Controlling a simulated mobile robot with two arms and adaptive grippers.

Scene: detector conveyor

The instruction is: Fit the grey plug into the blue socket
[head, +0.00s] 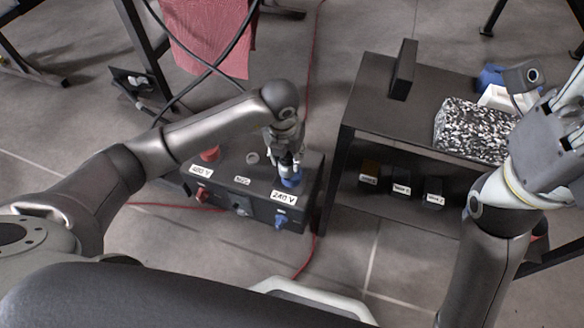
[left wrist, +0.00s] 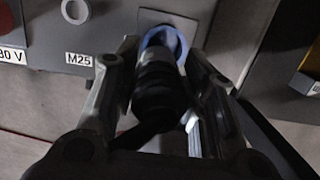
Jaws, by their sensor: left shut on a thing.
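The blue socket (head: 291,181) is on the top of a dark box, behind the 240 V label. It shows in the left wrist view as a blue ring (left wrist: 166,38). My left gripper (head: 287,163) is directly above the socket and shut on the dark grey plug (left wrist: 158,82). In the left wrist view the plug lies between both fingers with its far end at the blue ring. How deep it sits in the ring is hidden. My right gripper (head: 556,140) is at the right edge, partly cut off, and its fingers are unclear.
The dark box (head: 225,184) also has a red socket (head: 209,154) and a grey ring (head: 252,158) on top. A dark shelf table (head: 385,133) stands close to its right, bearing a speckled block (head: 470,130). Black cables hang behind my left arm. A red cable crosses the floor.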

